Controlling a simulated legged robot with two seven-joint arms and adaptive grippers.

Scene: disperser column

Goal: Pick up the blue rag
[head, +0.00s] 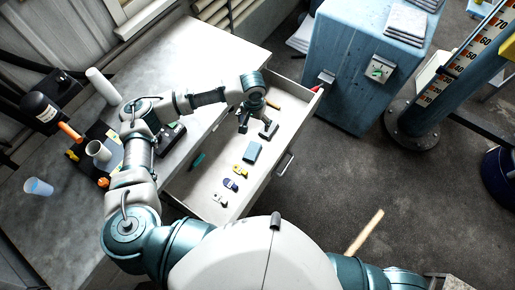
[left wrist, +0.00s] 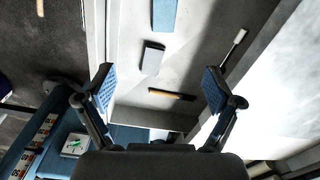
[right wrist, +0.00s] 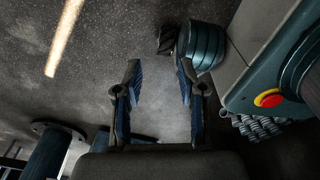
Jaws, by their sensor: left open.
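A flat blue rectangle that looks like the blue rag (head: 252,151) lies in the open drawer, near its middle. Part of it also shows at the top edge of the left wrist view (left wrist: 164,14). My left gripper (head: 244,122) is over the drawer, a little above the rag in the head picture. In the left wrist view the left gripper (left wrist: 157,82) is open with nothing between its fingers. My right gripper (right wrist: 158,78) is open and empty in the right wrist view, over the dark floor; it does not show in the head view.
The open drawer (head: 207,207) also holds a dark grey block (head: 268,130), a wooden-handled tool (head: 273,104) and several small tools in a row. A grey table (head: 60,215) with cups and bottles is at left. A blue cabinet (head: 350,75) stands beyond the drawer.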

